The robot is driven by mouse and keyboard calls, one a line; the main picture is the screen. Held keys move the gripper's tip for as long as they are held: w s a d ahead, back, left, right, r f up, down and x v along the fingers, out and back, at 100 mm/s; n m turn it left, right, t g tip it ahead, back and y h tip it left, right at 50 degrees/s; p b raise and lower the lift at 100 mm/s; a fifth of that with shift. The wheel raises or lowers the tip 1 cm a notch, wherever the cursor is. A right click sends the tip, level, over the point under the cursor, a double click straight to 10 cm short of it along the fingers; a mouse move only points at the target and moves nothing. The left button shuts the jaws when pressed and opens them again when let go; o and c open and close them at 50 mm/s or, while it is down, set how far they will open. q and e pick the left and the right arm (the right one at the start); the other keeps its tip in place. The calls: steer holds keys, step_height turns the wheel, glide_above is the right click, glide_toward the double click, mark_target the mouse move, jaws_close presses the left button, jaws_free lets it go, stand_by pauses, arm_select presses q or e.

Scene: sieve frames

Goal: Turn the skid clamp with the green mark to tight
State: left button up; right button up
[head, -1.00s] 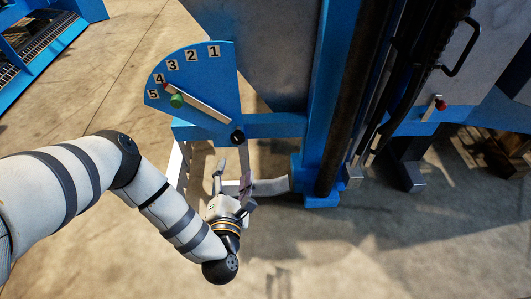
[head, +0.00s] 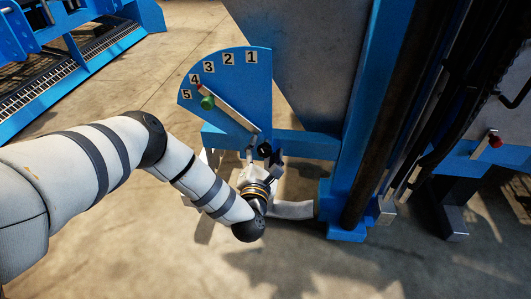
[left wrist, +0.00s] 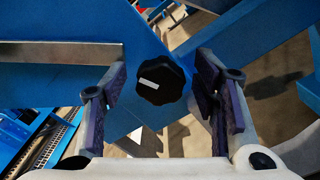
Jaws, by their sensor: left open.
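A round black knob (head: 265,149) sits at the lower corner of the blue numbered plate (head: 238,85). In the left wrist view the black knob (left wrist: 162,80) has a lobed rim and a white bar mark. I cannot tell whether a green mark is on the black knob. My left gripper (head: 263,160) is open, its fingers on either side of the black knob with gaps. My right gripper is not in view.
A blue beam (head: 308,146) runs right from the plate to a blue upright (head: 352,160). A small red-tipped lever (head: 494,140) is at the far right. Blue machinery with a slatted track (head: 65,75) stands at the upper left. The concrete floor in front is clear.

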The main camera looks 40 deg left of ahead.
arm_select(q)
steer(key=shift+c, duration=0.3)
steer(key=c, duration=1.1)
